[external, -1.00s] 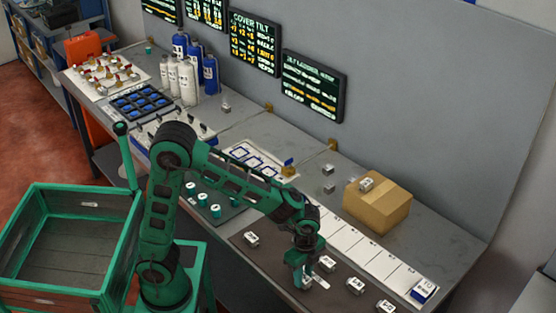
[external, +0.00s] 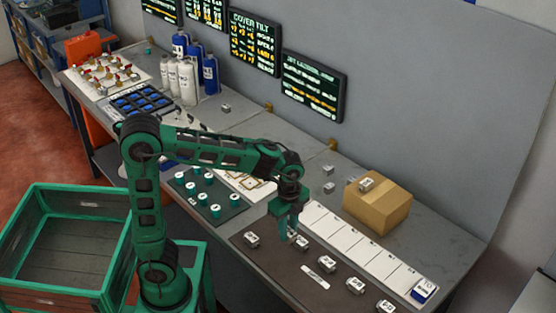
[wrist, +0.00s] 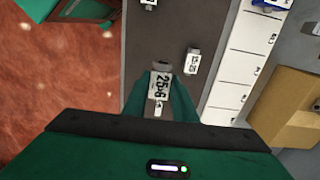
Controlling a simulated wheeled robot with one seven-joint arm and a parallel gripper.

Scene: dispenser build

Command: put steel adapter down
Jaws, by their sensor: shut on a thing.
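My gripper (external: 288,234) is over the left part of the dark mat (external: 275,262), pointing down. In the wrist view my gripper (wrist: 160,96) is shut on a small steel adapter (wrist: 161,83) with a white label and dark print. The external view does not clearly show the held adapter or whether it touches the mat. Other labelled steel adapters stand on the mat: one (external: 251,240) left of my gripper, one (external: 302,242) close to its right, and more (external: 327,264) in a row towards the lower right.
A flat white label (external: 315,276) lies on the mat. Behind the mat is a white strip of marked cells (external: 370,255) with a blue-and-white block (external: 422,290) at its right end. A cardboard box (external: 378,207) stands behind the strip. A green-capped tray (external: 208,195) lies to the left.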

